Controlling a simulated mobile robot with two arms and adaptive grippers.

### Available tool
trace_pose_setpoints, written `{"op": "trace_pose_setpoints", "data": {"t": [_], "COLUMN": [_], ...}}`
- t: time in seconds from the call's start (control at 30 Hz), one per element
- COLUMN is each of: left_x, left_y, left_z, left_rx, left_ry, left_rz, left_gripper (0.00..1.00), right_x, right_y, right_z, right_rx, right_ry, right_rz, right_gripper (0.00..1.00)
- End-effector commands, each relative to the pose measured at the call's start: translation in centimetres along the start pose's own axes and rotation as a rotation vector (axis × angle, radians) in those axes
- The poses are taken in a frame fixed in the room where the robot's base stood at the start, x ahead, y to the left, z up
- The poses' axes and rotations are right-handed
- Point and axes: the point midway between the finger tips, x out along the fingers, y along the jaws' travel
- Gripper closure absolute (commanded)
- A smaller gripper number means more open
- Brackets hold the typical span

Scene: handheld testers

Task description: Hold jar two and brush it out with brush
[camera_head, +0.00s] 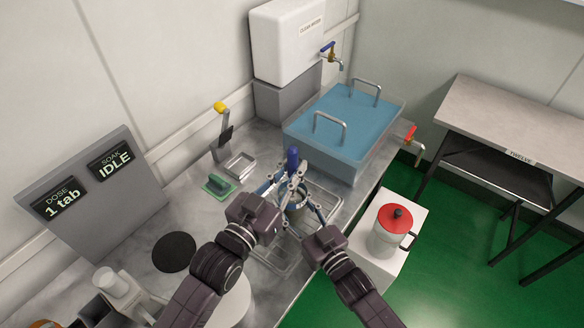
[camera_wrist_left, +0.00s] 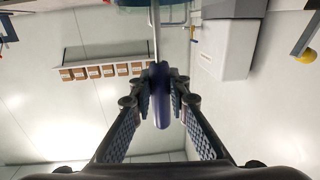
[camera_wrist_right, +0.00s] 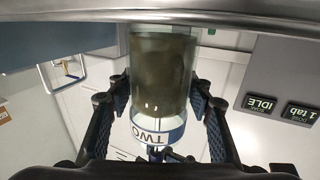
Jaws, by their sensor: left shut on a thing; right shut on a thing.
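Jar two (camera_head: 295,203) is a glass jar with a blue-and-white band, over the wire rack. In the right wrist view jar two (camera_wrist_right: 160,75) shows a brownish, murky wall and the upside-down word TWO. My right gripper (camera_wrist_right: 155,102) is shut around the jar. The brush has a dark blue handle (camera_head: 292,158) and a thin metal shaft. My left gripper (camera_wrist_left: 160,80) is shut on the brush handle (camera_wrist_left: 161,108), above the jar. The shaft runs to the jar's mouth; the brush head is hidden.
A wire rack (camera_head: 272,258) lies under the jar. A green scrubbing pad (camera_head: 218,185) and small metal tray (camera_head: 240,165) lie left of it. A red-lidded pot (camera_head: 392,232) stands right on a white stand.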

Motion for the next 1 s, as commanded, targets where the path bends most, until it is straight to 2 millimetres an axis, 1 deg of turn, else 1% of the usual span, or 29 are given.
{"op": "trace_pose_setpoints", "data": {"t": [0.47, 0.57, 1.0], "left_x": [0.6, 0.6, 0.6], "left_y": [-0.3, -0.3, -0.3], "left_z": [-0.1, -0.7, -4.2], "left_rx": [0.000, 0.000, 0.000], "left_ry": [0.001, 0.003, 0.003], "left_rz": [0.000, 0.000, 0.000], "left_gripper": [1.00, 1.00, 1.00], "right_x": [0.0, 0.0, 0.0], "right_y": [0.0, 0.0, 0.0], "right_z": [0.1, 0.1, 0.1], "right_rx": [0.000, 0.000, 0.000], "right_ry": [-0.002, -0.002, -0.002], "right_rz": [0.000, 0.000, 0.000], "right_gripper": [0.76, 0.76, 0.76]}}
